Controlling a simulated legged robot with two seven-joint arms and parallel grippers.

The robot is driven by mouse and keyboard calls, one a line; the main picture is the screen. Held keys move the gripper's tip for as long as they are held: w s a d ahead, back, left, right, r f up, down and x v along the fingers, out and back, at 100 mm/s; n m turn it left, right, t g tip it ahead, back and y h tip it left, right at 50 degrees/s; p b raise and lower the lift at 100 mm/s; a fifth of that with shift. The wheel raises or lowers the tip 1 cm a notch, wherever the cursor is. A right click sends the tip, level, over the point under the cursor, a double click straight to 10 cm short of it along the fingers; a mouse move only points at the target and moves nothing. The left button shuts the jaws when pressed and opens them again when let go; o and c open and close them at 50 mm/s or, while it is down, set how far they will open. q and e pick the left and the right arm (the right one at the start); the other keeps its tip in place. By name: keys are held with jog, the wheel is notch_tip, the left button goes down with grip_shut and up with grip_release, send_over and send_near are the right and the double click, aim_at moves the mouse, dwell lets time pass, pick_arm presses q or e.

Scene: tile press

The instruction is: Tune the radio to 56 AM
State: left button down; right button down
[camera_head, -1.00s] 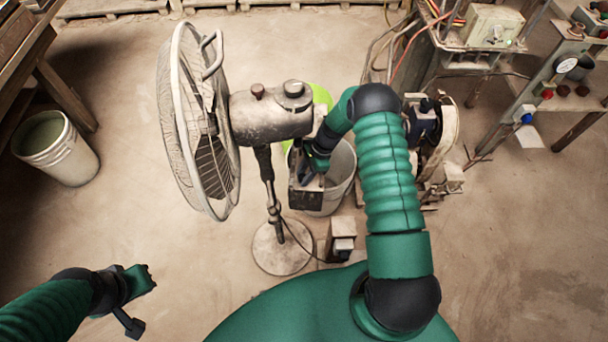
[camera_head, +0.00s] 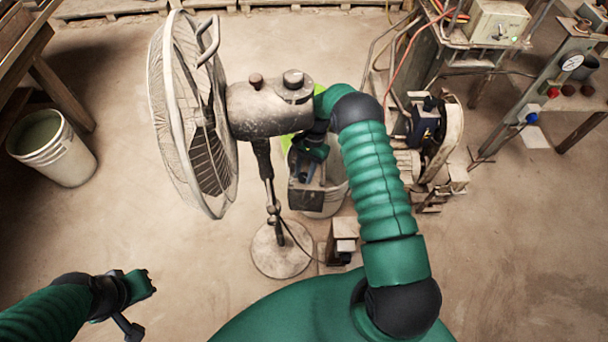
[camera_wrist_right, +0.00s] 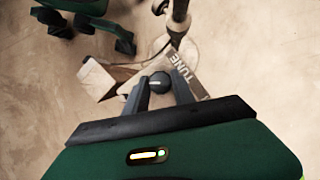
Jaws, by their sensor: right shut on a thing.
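The radio (camera_head: 304,200) is a dark box in front of a pale bucket in the head view, right of the fan's stand. In the wrist view its light face (camera_wrist_right: 196,88) carries the word TUNE. A round dark knob (camera_wrist_right: 159,83) with a pale mark sits beside that word. My right gripper (camera_wrist_right: 160,88) has one finger on each side of the knob and is shut on it. The dial reading is not visible. My left gripper (camera_head: 142,305) is over bare floor at lower left; its jaw opening is unclear.
A large fan (camera_head: 190,115) stands close left of my right arm, its motor housing (camera_head: 270,108) beside my wrist. A belt machine (camera_head: 440,140) stands to the right. A white bucket (camera_head: 62,155) is at far left. The floor at left centre is clear.

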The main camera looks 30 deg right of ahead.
jog(key=shift+n, duration=0.5)
jog(key=shift+w, duration=0.1)
jog(key=c, duration=1.1)
grip_release()
jog(key=shift+g, duration=0.3)
jog(key=shift+o, duration=0.2)
jog(key=shift+d+r, duration=0.1)
jog(key=p+v, duration=0.1)
jog(key=v, duration=1.5)
jog(key=shift+r+p, duration=0.3)
